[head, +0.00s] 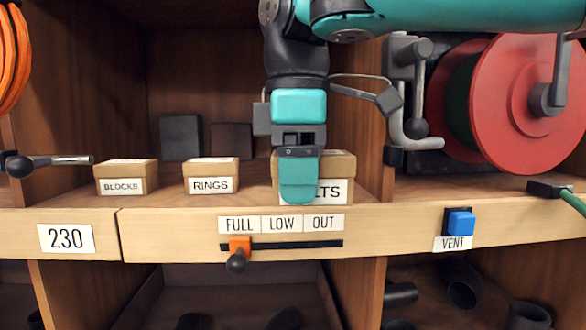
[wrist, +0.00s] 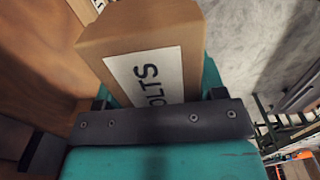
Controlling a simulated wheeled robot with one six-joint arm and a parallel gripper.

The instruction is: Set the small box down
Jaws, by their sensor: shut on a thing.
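The small cardboard box (head: 341,168) has a white label of which "LTS" shows in the head view. My gripper (head: 298,190) is shut on it, with its fingers pointing down and covering the label's left part. The box is upright at the front of the shelf, in the right part of the middle bay. I cannot tell whether its bottom touches the shelf.
Boxes labelled BLOCKS (head: 124,170) and RINGS (head: 210,170) stand to the left on the shelf (head: 165,201). Two dark blocks (head: 181,138) lean at the back. A slider with an orange marker (head: 240,246), a blue VENT button (head: 460,222) and a red reel (head: 530,95) are nearby.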

